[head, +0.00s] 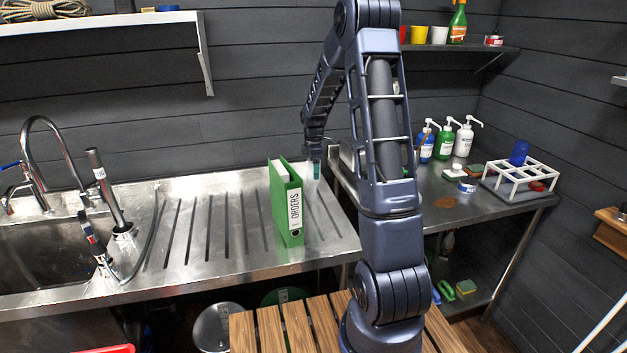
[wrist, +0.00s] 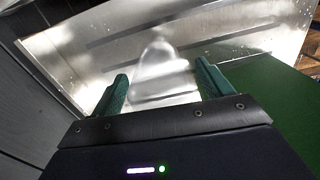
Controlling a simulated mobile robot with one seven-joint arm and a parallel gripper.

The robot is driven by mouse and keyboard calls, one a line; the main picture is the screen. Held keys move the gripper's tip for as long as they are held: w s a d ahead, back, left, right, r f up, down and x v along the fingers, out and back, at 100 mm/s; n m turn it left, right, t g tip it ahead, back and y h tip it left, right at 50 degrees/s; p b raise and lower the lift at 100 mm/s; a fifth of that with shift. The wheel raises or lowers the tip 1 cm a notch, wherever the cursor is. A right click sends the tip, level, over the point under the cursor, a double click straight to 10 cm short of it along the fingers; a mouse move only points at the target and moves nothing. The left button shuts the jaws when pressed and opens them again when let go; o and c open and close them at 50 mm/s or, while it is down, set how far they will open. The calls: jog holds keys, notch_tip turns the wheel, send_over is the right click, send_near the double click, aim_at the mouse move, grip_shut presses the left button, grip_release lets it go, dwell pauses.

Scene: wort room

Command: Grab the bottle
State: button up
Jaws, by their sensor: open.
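A clear, see-through bottle (wrist: 160,62) shows in the wrist view on the metal drainboard, in the space between my fingers. My gripper (wrist: 162,76) is open, with one green finger on each side of the bottle; I see no clear contact. In the head view my gripper (head: 314,168) points down over the drainboard, just behind and right of the green binder. I cannot make out the bottle in the head view; the binder and my gripper cover that spot.
The green ORDERS binder (head: 289,205) stands upright close to my gripper; its green side (wrist: 268,105) fills the wrist view's right. The sink (head: 40,250) is at left. Pump bottles (head: 446,140) and a white rack (head: 520,178) are on the right counter. The drainboard (head: 215,225) left of the binder is clear.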

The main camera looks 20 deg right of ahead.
jog(key=shift+f, duration=0.7)
jog(key=shift+r, duration=0.1)
jog(key=c, duration=1.2)
